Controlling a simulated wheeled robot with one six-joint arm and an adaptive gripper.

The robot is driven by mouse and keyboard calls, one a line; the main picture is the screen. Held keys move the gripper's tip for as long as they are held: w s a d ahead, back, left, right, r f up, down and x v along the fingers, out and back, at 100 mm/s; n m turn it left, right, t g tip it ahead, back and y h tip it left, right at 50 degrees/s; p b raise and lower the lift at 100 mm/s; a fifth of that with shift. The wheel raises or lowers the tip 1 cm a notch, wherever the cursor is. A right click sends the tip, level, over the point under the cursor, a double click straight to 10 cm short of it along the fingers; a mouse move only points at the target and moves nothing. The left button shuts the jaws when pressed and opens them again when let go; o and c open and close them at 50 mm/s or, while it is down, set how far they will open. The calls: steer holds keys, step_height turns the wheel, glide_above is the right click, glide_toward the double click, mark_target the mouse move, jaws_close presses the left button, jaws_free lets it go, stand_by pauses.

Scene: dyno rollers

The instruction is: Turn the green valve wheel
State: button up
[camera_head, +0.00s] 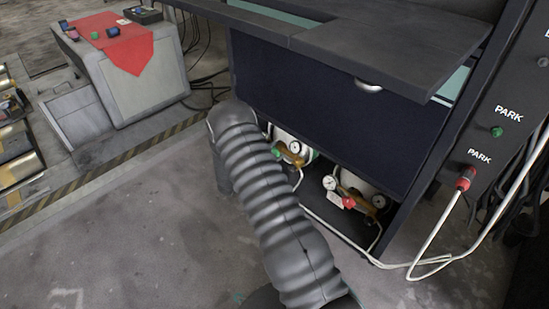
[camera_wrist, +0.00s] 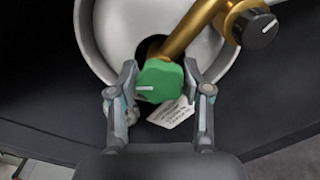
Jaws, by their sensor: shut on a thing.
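The green valve wheel (camera_wrist: 160,82) sits on a brass fitting in front of a pale gas cylinder (camera_wrist: 98,40). My gripper (camera_wrist: 160,92) is around the wheel in the wrist view, one finger at each side, and is shut on it. A white line on the wheel's face lies nearly level. In the head view the green wheel (camera_head: 277,152) shows as a small spot beside a round gauge, just right of my grey ribbed arm. My gripper is hidden in the head view.
A red valve (camera_head: 348,202) with gauges stands on a second cylinder to the right. A dark cabinet (camera_head: 300,95) hangs above the cylinders. A white cable (camera_head: 440,230) loops at the right. A black knob (camera_wrist: 257,28) is beside the brass pipe. Open floor lies at the lower left.

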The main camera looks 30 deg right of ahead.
steer(key=m, duration=0.3)
steer(key=shift+m, duration=2.1)
steer(key=o, duration=1.2)
steer(key=shift+d, duration=0.1)
steer(key=shift+c, duration=0.2)
steer(key=v, duration=1.2)
